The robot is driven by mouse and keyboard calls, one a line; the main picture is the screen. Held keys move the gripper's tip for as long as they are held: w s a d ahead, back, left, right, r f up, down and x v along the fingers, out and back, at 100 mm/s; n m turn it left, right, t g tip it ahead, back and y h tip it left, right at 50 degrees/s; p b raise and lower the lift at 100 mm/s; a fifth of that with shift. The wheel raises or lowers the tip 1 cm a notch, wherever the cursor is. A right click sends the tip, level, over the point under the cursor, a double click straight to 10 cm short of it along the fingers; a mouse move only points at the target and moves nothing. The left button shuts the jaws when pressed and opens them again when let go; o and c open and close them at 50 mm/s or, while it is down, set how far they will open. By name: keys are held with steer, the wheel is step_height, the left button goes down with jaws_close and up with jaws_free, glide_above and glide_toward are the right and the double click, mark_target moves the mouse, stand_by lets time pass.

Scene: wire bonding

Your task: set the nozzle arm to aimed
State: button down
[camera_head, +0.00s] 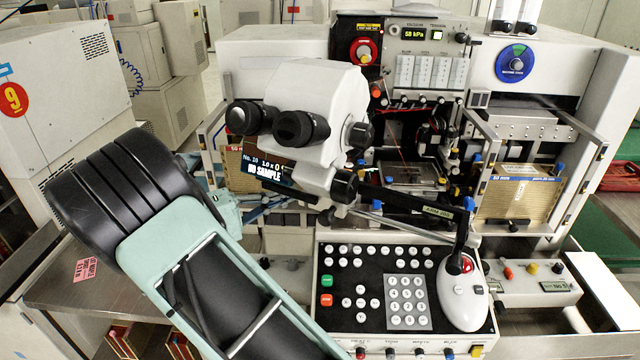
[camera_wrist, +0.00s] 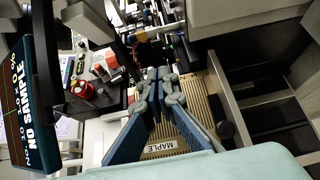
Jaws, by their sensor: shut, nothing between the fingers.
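In the head view a black bar (camera_head: 405,205) with a small pale label runs right from under the microscope, then bends down toward the white mouse-like control. I cannot tell for sure whether this bar is the nozzle arm, or whether it is aimed. My gripper shows in the wrist view (camera_wrist: 158,82), its blue links converging and its grey fingertips together with nothing between them. The fingers are over a ribbed tan magazine labelled MAPLE (camera_wrist: 160,148). In the head view my pale green arm reaches in from the bottom, left of the microscope, and largely hides the gripper.
The microscope (camera_head: 310,110) and its NO SAMPLE screen (camera_head: 266,172) stand close right of my arm; the screen also fills the wrist view's left edge (camera_wrist: 22,110). A keypad console (camera_head: 345,275) with a white mouse-like control (camera_head: 462,300) is in front. A second magazine (camera_head: 520,198) stands right.

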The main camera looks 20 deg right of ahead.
steer(key=w+d, duration=0.2)
steer(key=d, duration=0.7)
steer(key=shift+d, duration=0.4)
steer(key=shift+s+a, duration=0.2)
steer(key=shift+s, duration=0.45)
steer(key=shift+s+d+b, duration=0.15)
steer(key=shift+s+b, duration=0.7)
steer(key=shift+s, duration=0.95)
steer(key=shift+s+d, duration=0.25)
steer(key=shift+s, duration=0.35)
steer(key=shift+s+d, duration=0.15)
steer(key=shift+s, duration=0.1)
steer(key=shift+s, duration=0.1)
